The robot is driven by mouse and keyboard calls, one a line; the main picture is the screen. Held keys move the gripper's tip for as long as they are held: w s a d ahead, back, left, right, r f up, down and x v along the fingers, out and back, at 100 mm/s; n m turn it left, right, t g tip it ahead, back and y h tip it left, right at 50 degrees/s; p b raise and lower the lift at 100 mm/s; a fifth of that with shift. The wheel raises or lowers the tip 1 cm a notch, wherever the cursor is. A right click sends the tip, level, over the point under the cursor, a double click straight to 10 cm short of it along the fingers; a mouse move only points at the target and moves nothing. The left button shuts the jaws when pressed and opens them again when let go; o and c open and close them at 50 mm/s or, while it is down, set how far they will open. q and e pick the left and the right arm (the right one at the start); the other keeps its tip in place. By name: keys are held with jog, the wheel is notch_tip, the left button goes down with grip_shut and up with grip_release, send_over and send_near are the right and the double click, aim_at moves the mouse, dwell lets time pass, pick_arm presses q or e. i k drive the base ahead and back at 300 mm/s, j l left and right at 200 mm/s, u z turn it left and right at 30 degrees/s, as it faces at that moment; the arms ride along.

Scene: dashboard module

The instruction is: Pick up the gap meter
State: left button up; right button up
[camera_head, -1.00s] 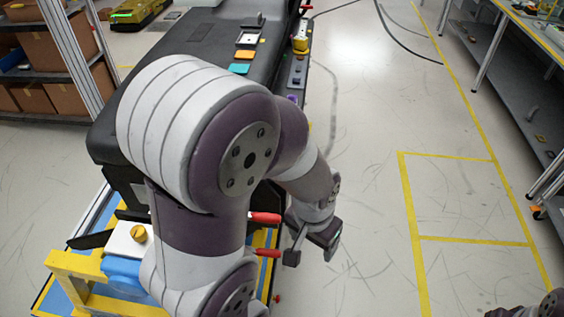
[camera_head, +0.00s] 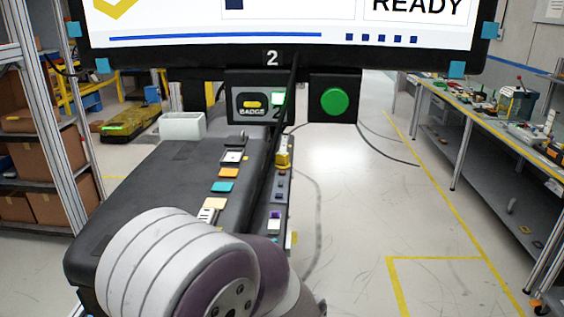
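The black dashboard module (camera_head: 150,175) runs away from me at the left of the head view. Small coloured pieces lie along its top, among them a teal one (camera_head: 222,187) and an orange one (camera_head: 229,173). A yellow device (camera_head: 283,156) stands on the narrow strip along its right side; I cannot tell whether this is the gap meter. My own pale and purple arm link covers the near end of the module. Neither of my grippers is in view.
A large screen (camera_head: 280,22) hangs across the top, with a badge reader (camera_head: 253,103) and a green button (camera_head: 334,101) below it. A shelf with boxes (camera_head: 45,160) stands left. A cluttered workbench (camera_head: 490,110) stands right. The floor between is clear.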

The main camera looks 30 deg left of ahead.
aim_at(281, 157)
jog(key=k+l+u, duration=0.15)
jog(key=u, duration=0.55)
jog(key=i+u, duration=0.2)
jog(key=u, duration=0.4)
jog(key=k, duration=0.25)
jog(key=i+l+u, duration=0.1)
jog(key=l, duration=0.45)
jog(key=i+l+u, duration=0.15)
jog(key=l, duration=0.4)
jog(key=l+u, duration=0.1)
jog(key=l, duration=0.45)
jog(key=i+l+u, duration=0.2)
jog(key=i, duration=0.35)
jog(key=i+l+u, duration=0.2)
jog(key=i+l, duration=0.25)
jog(key=i+l+u, duration=0.2)
jog(key=i+l, duration=0.25)
jog(key=i+l+u, duration=0.2)
jog(key=i+l, duration=0.3)
jog(key=i+l+u, duration=0.15)
jog(key=i+l, duration=0.25)
jog(key=l, duration=0.2)
jog(key=i+l+u, duration=0.2)
jog(key=i+l, duration=0.2)
jog(key=l, duration=0.2)
jog(key=i+l, duration=0.15)
jog(key=l, duration=0.15)
jog(key=i+l, duration=0.2)
jog(key=l, duration=0.1)
